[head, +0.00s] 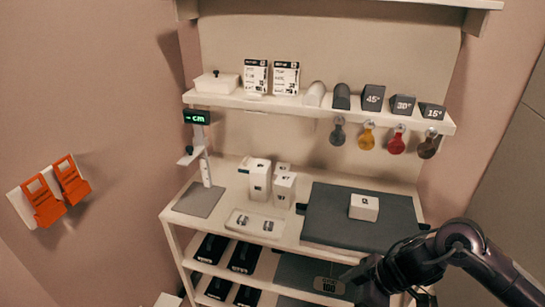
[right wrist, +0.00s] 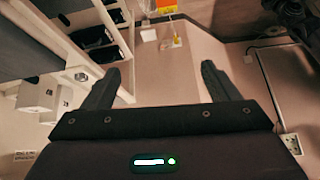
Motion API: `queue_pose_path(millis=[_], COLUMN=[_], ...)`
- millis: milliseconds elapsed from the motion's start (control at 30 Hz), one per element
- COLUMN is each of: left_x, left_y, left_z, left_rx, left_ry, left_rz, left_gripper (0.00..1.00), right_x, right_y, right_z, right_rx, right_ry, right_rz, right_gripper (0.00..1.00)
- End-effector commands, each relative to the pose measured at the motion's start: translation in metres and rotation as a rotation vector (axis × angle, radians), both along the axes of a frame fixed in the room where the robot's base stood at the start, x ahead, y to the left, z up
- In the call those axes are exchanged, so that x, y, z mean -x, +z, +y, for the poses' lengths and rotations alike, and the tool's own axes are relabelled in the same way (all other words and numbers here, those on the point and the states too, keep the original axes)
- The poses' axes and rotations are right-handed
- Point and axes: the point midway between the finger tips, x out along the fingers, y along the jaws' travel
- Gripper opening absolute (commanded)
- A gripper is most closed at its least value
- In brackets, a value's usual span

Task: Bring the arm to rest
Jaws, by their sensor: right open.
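My right arm (head: 460,250) comes in from the right in the head view. Its dark gripper (head: 368,283) is low in front of the shelf unit, by the right part of its front; its fingers are not clear there. In the right wrist view the two fingers of the right gripper (right wrist: 160,75) are spread wide apart with nothing between them. My left gripper and left arm are in neither view.
The shelf unit's top (head: 233,178) holds white boxes (head: 260,180), a dark pad (head: 325,215) with a white block (head: 364,207), and a grey plate (head: 199,200). A shelf (head: 290,102) above carries angled blocks. Orange holders (head: 45,200) hang on the left wall.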

Motion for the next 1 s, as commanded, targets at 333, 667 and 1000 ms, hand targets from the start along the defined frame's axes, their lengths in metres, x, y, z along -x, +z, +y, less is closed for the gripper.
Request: queue_pose_path(millis=[333, 667, 1000], left_x=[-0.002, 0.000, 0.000], left_y=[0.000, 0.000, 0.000], left_z=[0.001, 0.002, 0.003], left_rx=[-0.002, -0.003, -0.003], left_ry=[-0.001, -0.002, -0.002], left_rz=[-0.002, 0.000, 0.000], left_gripper=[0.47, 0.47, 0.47], right_x=[-0.066, -0.016, 0.186], right_y=[-0.090, -0.311, -0.465], right_z=[0.013, -0.040, -0.070], right_rx=[-0.228, -0.158, 0.153], right_ry=[-0.264, -0.725, -0.944], right_rz=[-0.027, 0.030, 0.213], right_gripper=[0.82, 0.82, 0.82])
